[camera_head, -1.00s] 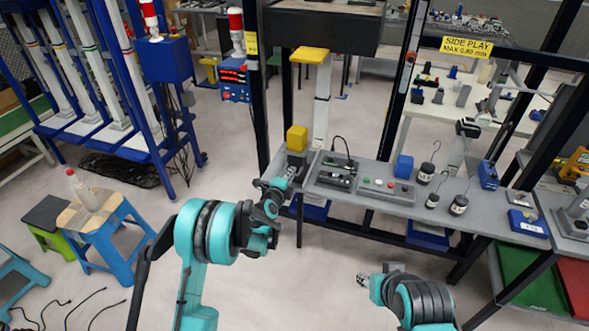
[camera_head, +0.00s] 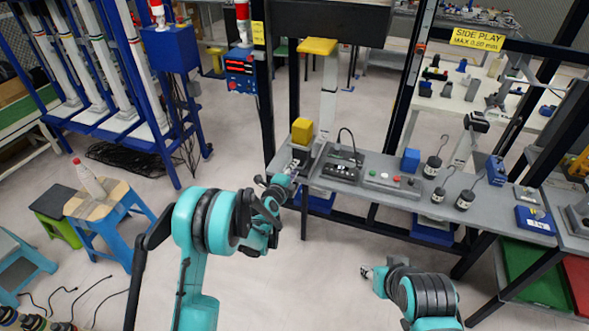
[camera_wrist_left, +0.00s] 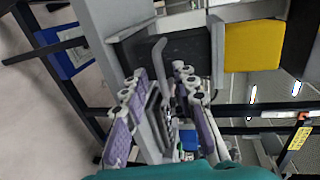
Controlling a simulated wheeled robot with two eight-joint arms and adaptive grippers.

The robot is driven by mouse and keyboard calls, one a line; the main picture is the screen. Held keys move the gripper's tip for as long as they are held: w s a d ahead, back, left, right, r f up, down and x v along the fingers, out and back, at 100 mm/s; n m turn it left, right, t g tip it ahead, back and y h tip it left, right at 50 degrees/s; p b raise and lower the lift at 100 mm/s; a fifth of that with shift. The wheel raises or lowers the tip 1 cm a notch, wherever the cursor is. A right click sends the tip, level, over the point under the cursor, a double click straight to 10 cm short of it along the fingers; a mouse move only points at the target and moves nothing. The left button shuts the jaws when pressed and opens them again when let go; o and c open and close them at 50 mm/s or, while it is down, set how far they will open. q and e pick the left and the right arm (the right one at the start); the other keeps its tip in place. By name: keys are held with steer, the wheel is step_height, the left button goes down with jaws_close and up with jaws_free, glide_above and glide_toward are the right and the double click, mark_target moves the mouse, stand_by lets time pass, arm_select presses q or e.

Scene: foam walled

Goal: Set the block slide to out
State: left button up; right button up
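The block slide stands at the left end of the grey bench, with a yellow block (camera_head: 302,131) on top of a grey and dark body. In the left wrist view the yellow block (camera_wrist_left: 252,46) is at the upper right, beside a dark part (camera_wrist_left: 185,48) and a grey bent bar (camera_wrist_left: 159,50). My left gripper (camera_head: 294,167) is at the front of the slide, below the yellow block. In the wrist view its fingers (camera_wrist_left: 159,74) are apart, with the grey bar near the gap; contact cannot be told. My right gripper (camera_head: 367,272) is low in front of the bench, small and unclear.
On the bench (camera_head: 400,203), right of the slide, are a dark device with a cable (camera_head: 340,168), a button panel (camera_head: 390,182), a blue block (camera_head: 410,160) and several hooked weights (camera_head: 465,199). Blue stools (camera_head: 110,222) stand at left. The floor before the bench is clear.

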arm_select(q)
steer(key=v, duration=1)
steer(key=shift+s, duration=0.35)
steer(key=shift+a, duration=0.15)
steer(key=s+a+r+n+g+y, duration=0.1)
steer(key=s+a+r+n+g, duration=0.25)
steer(key=s+r+n, duration=0.75)
steer(key=s+a+f+n+g+y, duration=0.1)
steer(key=s+a+n, duration=0.1)
steer(key=s, duration=0.5)
steer(key=s+a+f+n+g+y, duration=0.1)
steer(key=s+a+n, duration=0.2)
steer(key=s+n, duration=0.2)
steer(key=s+a+f+n+g+y, duration=0.1)
steer(key=s+a+n+g, duration=0.1)
steer(key=s, duration=0.8)
steer(key=shift+s+a+n+y, duration=0.25)
steer(key=shift+a+n+y, duration=0.15)
steer(key=shift+n, duration=0.4)
